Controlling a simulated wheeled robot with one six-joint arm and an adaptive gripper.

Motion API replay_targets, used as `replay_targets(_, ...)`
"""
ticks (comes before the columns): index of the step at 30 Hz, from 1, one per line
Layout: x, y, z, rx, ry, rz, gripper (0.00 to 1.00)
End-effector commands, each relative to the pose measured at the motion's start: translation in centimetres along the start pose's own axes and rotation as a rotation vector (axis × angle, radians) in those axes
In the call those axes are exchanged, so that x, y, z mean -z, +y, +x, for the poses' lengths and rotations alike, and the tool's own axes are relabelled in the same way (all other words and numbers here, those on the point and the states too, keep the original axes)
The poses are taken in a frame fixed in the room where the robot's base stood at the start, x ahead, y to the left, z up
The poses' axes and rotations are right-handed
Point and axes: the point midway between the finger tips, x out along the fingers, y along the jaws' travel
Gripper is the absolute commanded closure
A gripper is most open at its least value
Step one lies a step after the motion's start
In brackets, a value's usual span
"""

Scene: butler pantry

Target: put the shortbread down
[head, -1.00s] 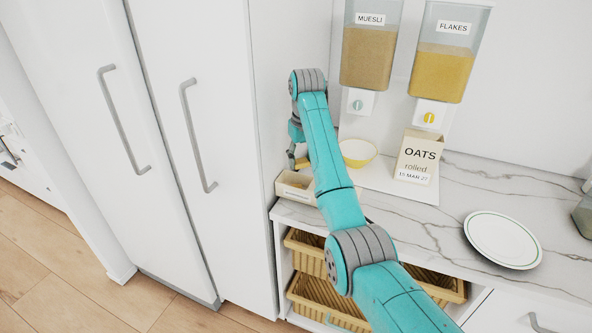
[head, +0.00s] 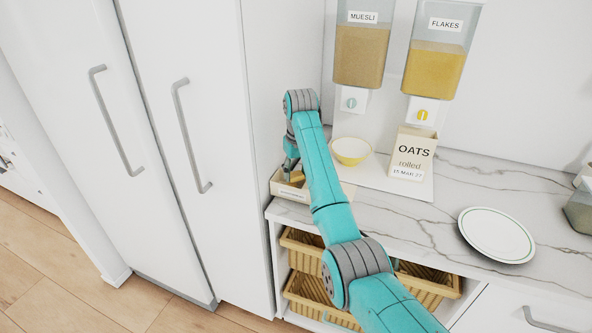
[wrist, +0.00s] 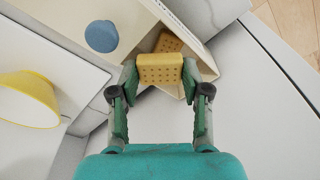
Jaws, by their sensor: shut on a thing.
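My gripper (wrist: 160,80) is shut on a golden shortbread (wrist: 161,70), a thick biscuit with rows of small holes. The fingers grip it from both sides. A second biscuit (wrist: 168,42) lies just beyond and partly behind it, inside a cream open box (wrist: 203,62). In the head view my gripper (head: 291,170) is low over that box (head: 289,194), at the left end of the counter against the tall cabinet. My arm hides part of the box. I cannot tell whether the held shortbread touches the box.
A yellow-sided bowl (head: 351,151) stands right of my arm, beside an oats carton (head: 411,154). Muesli (head: 362,57) and flakes (head: 435,70) dispensers hang behind. A plate (head: 496,235) lies on the right, with bare counter (head: 455,185) around it. A blue disc (wrist: 101,36) shows in the wrist view.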

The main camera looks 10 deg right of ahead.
Motion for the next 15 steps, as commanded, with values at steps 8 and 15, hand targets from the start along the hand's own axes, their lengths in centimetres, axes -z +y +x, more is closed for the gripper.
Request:
replay_targets(8, -0.06, -0.01, 0.5, 0.0, 0.0, 0.0, 0.71)
replay_targets(15, -0.07, 0.0, 0.5, 0.0, 0.0, 0.0, 0.28)
